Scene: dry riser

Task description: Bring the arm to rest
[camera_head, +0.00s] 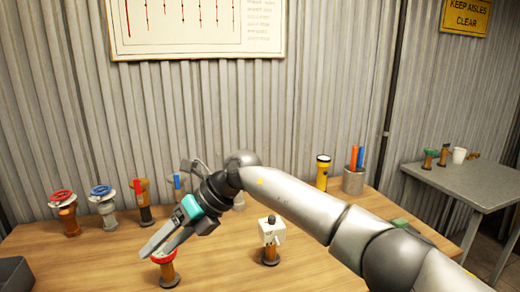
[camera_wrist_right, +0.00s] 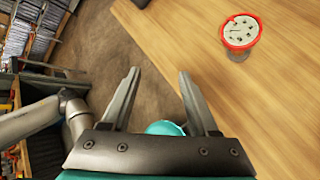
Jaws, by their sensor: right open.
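My right arm (camera_head: 310,205) comes in from the right of the head view and reaches over the wooden table. Its right gripper (camera_head: 150,250) is open, with nothing between the fingers, and points down and left. In the wrist view the two fingers of the right gripper (camera_wrist_right: 158,75) are apart, with bare floor and table edge beyond them. A fitting with a red rim (camera_head: 165,268) stands just behind the fingertips. It also shows in the wrist view as a red-rimmed round top (camera_wrist_right: 241,32), apart from the fingers. My left gripper is not in view.
A grey table (camera_head: 465,185) stands at right.

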